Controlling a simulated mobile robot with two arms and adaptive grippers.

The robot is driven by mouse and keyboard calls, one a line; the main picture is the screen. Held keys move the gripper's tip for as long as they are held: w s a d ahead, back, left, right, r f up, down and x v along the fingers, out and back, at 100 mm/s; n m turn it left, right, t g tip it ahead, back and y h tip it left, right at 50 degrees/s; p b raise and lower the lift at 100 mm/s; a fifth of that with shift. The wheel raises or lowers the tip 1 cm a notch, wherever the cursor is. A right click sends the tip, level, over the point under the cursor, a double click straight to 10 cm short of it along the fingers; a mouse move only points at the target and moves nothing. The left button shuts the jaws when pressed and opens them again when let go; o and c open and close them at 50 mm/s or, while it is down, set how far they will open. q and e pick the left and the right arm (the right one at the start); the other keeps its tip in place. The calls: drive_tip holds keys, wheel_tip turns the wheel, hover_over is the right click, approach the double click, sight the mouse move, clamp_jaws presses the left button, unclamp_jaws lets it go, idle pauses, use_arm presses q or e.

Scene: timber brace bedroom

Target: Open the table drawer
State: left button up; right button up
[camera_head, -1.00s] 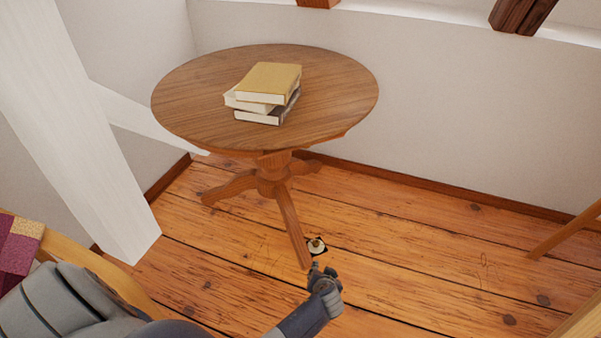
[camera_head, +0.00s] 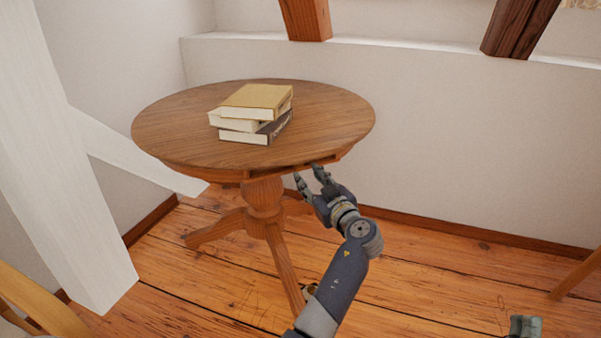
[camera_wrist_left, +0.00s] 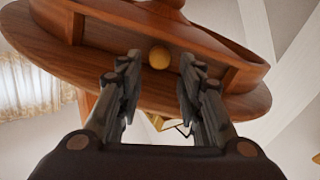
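The round wooden table (camera_head: 180,140) stands by the wall, and its underside edge shows close up in the left wrist view (camera_wrist_left: 50,55). The drawer looks shut. My left gripper (camera_head: 308,174) is at the table's near right edge, just below the top. It is open, with its fingertips (camera_wrist_left: 160,62) on either side of the knob and a gap showing on both sides. The head view hides the knob.
Several stacked books (camera_head: 256,100) lie on the tabletop. A white slanted post (camera_head: 60,150) stands at left, and a wooden chair part (camera_head: 40,300) is at lower left. A small grey-green part (camera_head: 525,326), perhaps my right gripper, shows at lower right.

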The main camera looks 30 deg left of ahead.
sight(300, 168)
use_arm(q)
drive_tip(key=x, duration=0.6)
drive_tip(key=shift+w+a+b, duration=0.15)
drive_tip(key=shift+b, duration=0.2)
use_arm(e)
drive_tip(key=s+r+t, duration=0.1)
drive_tip(key=s+r+t+y, duration=0.1)
drive_tip(key=shift+s+d+r, duration=0.2)
drive_tip(key=shift+s+r, duration=0.15)
drive_tip(key=shift+r, duration=0.05)
use_arm(q)
drive_tip(key=shift+c, duration=0.3)
drive_tip(key=shift+f, duration=0.1)
clamp_jaws()
